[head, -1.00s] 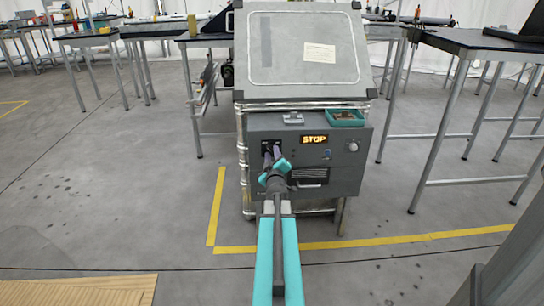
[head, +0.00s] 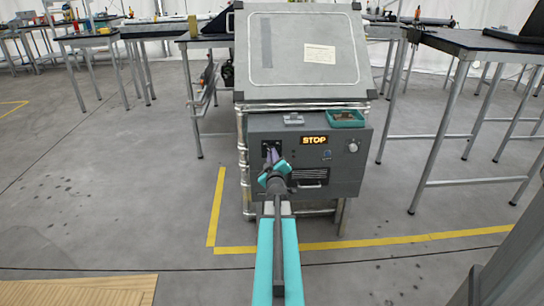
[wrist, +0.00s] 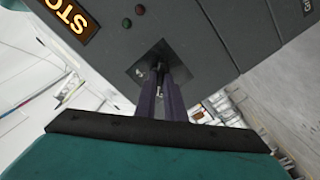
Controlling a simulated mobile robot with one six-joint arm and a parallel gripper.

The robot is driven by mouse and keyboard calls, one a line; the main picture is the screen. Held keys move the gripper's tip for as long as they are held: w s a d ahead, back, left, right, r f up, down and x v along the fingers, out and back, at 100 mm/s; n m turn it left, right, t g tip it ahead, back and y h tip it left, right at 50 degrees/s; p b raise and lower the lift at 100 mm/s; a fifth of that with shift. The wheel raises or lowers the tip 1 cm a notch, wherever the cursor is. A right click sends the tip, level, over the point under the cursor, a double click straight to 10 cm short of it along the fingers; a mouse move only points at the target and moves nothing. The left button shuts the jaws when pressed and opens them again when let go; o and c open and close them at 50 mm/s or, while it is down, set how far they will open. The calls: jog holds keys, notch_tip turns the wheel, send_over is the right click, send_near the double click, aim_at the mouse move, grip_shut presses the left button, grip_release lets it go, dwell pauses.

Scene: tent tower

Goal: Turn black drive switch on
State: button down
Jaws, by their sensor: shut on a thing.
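The grey control box (head: 345,178) stands under the slanted panel, with its lit display (head: 314,140) reading STOP. A small plate (head: 266,146) on the box's front left carries the black drive switch. In the wrist view the switch (wrist: 157,68) is a small dark shape at the fingertips on the plate, mostly hidden by them. My gripper (head: 271,157) is at this plate; its purple fingers (wrist: 167,88) are shut on the switch. I cannot make out which way the lever points.
A round knob (head: 352,147) is on the box's right side and a teal tray (head: 345,118) sits on top. The slanted panel (head: 303,55) rises above. Tables stand left and right; yellow floor tape (head: 380,243) runs in front.

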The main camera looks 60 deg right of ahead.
jog(key=m+p, duration=0.2)
jog(key=m, duration=0.3)
jog(key=m+p, duration=0.3)
jog(key=m, duration=0.3)
jog(key=m+p, duration=0.2)
jog(key=m, duration=0.4)
jog(key=shift+s+d+r, duration=0.15)
jog(key=shift+d, duration=0.1)
jog(key=shift+m, duration=0.3)
jog(key=c, duration=1.8)
grip_release()
jog(key=shift+c, duration=0.2)
jog(key=shift+a, duration=0.1)
jog(key=shift+a, duration=0.1)
